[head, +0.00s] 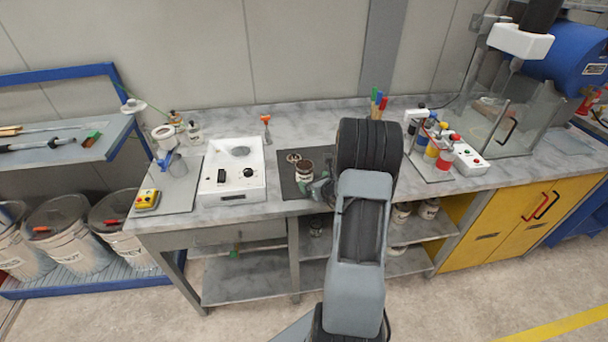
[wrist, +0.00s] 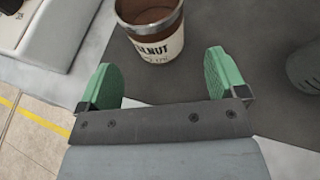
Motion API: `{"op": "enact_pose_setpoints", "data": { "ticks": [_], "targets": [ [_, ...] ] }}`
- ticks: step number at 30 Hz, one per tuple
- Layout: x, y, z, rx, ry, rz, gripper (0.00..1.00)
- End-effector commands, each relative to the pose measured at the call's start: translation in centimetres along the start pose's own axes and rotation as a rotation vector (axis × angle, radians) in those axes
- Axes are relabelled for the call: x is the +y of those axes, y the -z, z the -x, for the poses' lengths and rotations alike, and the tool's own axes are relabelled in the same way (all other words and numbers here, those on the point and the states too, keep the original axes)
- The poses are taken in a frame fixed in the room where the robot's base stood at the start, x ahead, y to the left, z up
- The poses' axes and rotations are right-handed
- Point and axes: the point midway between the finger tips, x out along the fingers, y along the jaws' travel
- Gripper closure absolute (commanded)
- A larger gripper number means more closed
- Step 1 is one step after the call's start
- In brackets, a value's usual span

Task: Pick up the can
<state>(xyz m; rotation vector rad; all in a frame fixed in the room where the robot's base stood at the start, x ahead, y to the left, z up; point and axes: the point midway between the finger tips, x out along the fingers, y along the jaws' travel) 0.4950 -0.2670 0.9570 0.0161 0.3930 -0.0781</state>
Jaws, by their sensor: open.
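The can (head: 304,172) stands upright and open-topped on a dark mat (head: 290,187) on the marble-look bench. In the wrist view the can (wrist: 160,45) has a cream label reading "...LNUT", a metal rim and a brown inside; its top is cut off by the frame edge. My gripper (wrist: 164,77) has green finger pads spread apart, with nothing between them. The can stands just beyond the fingertips, roughly centred between them. In the head view my gripper (head: 322,190) is beside the can at its lower right, partly hidden by my arm.
A white device with a knob (head: 232,172) stands left of the mat. A dark grey rounded object (wrist: 304,68) is at the right of the wrist view. Coloured bottles (head: 436,143) stand further right on the bench. Shelves with cans (head: 402,212) are below.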

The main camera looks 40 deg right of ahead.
Motion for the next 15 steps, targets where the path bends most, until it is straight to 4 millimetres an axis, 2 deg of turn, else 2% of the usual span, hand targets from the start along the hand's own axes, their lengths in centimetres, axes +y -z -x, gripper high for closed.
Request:
{"op": "enact_pose_setpoints", "data": {
  "ticks": [8,15],
  "targets": [
    [0.1,-0.1,-1.6,0.001,-0.002,0.000,0.09],
    [0.3,-0.3,-4.6,0.001,-0.003,0.001,0.09]
  ]
}}
